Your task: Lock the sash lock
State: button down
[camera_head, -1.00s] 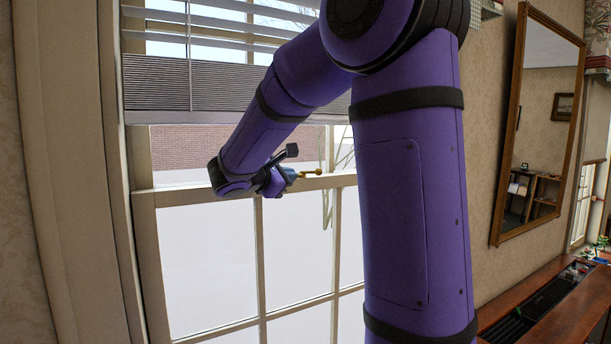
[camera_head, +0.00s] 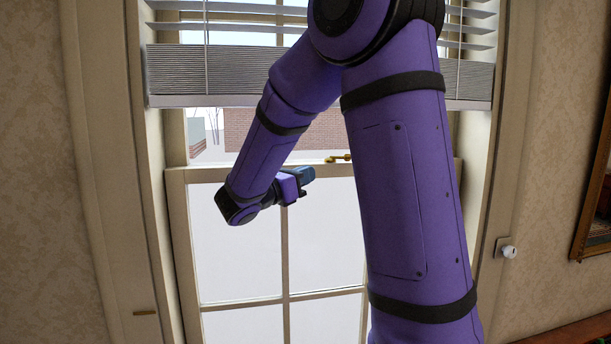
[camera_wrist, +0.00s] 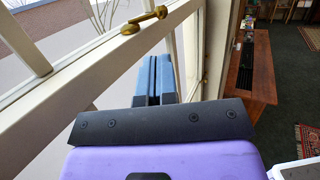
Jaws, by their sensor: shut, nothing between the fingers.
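The brass sash lock (camera_head: 338,158) sits on top of the window's meeting rail, just left of my upper arm in the head view. In the wrist view the lock (camera_wrist: 143,20) shows at the upper left, with its lever lying along the rail. My gripper (camera_head: 309,173) is shut and empty, with blue fingers side by side. In the head view it is left of the lock and slightly lower. In the wrist view the gripper (camera_wrist: 155,68) is on the room side of the rail, apart from the lock.
The sash window (camera_head: 240,240) has white muntins, and a half-raised blind (camera_head: 200,75) hangs above the rail.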

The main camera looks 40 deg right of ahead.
aim_at(337, 157)
jog(key=x, duration=1)
jog(key=shift+s+d+r, duration=0.1)
jog(key=shift+d, duration=0.3)
jog(key=shift+d, duration=0.1)
jog(key=shift+s+d+r, duration=0.1)
jog(key=shift+s+d, duration=0.1)
jog(key=shift+d, duration=0.35)
